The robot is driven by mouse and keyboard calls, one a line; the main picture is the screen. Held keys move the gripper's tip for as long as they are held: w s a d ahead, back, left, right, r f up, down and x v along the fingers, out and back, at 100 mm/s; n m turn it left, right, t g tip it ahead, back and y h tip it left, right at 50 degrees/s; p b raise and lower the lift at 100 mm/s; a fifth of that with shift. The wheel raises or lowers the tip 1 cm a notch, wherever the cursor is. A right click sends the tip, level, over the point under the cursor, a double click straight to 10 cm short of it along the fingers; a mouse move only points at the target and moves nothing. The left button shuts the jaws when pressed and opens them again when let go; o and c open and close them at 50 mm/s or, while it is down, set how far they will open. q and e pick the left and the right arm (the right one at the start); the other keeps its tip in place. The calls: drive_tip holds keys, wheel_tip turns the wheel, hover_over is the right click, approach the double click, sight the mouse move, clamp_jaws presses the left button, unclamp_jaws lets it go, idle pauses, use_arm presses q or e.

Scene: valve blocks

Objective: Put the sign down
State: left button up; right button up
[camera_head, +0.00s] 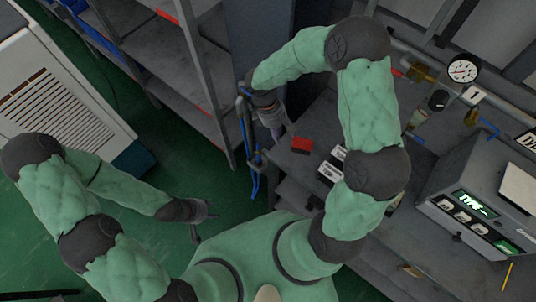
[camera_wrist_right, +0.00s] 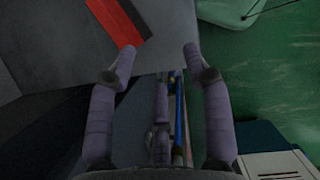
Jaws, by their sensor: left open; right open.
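A small red-faced piece, which looks like the sign (camera_head: 301,145), lies on the grey worktop near its left edge. A red band with a dark part beside it, likely the same sign (camera_wrist_right: 115,20), shows at the top of the right wrist view. My right gripper (camera_head: 277,130) is just left of it at the worktop edge. In the wrist view the right gripper (camera_wrist_right: 161,50) has its fingers spread, with nothing between the tips. My left gripper (camera_head: 207,219) is open and empty over the green floor. No writing on the red piece can be read.
Small black-and-white blocks (camera_head: 330,172) lie on the worktop near the red piece. A grey control box (camera_head: 480,205) and a pressure gauge (camera_head: 463,69) are at right. Blue-handled pipework (camera_head: 246,140) stands below my right gripper.

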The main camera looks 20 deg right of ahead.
drive_tip(key=s+a+f+m+t+y, duration=0.2)
drive_tip(key=s+a+f+m, duration=0.3)
drive_tip(key=f, duration=0.3)
drive_tip(key=s+a+f+m+t+y, duration=0.2)
drive_tip(key=s+a+f+m+y, duration=0.2)
drive_tip(key=s+a+f+m, duration=0.2)
drive_tip(key=shift+a+f+m, duration=0.4)
drive_tip(key=shift+a+f, duration=0.8)
drive_tip(key=shift+a, duration=0.05)
